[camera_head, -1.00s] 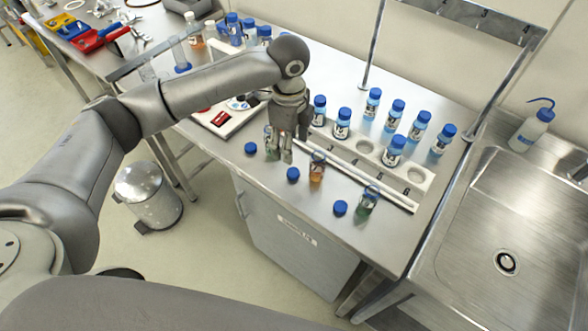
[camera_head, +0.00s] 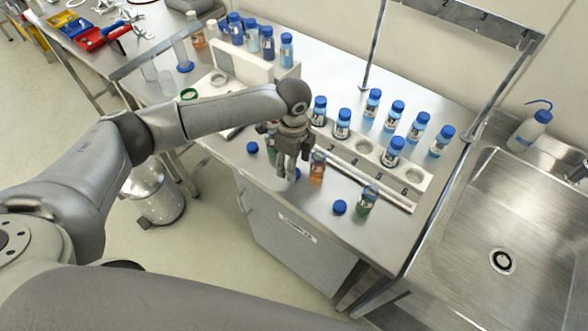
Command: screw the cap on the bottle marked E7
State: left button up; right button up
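My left gripper (camera_head: 287,174) points down over the front of the steel bench, its fingers apart. A loose blue cap (camera_head: 297,175) lies right at its fingertips, partly hidden by them; I see no grip on it. Another blue cap (camera_head: 252,147) lies to its left, and a third blue cap (camera_head: 340,207) lies to the right. Three open bottles stand near these caps: a green one (camera_head: 271,148) partly hidden behind the gripper, an amber one (camera_head: 317,167) just right of it, and a green one (camera_head: 367,201) farther right. The labels are too small to read, so I cannot tell which is E7.
A white rack (camera_head: 411,179) with round holes stands behind, with several blue-capped bottles (camera_head: 393,152) around it. A white rod (camera_head: 365,182) lies along its front. A sink (camera_head: 503,215) is at right, a wash bottle (camera_head: 530,131) behind it.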

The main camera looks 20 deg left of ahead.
pick_arm(q)
jog(key=shift+d+f, duration=0.1)
jog(key=shift+f, duration=1.45)
jog(key=c, duration=0.8)
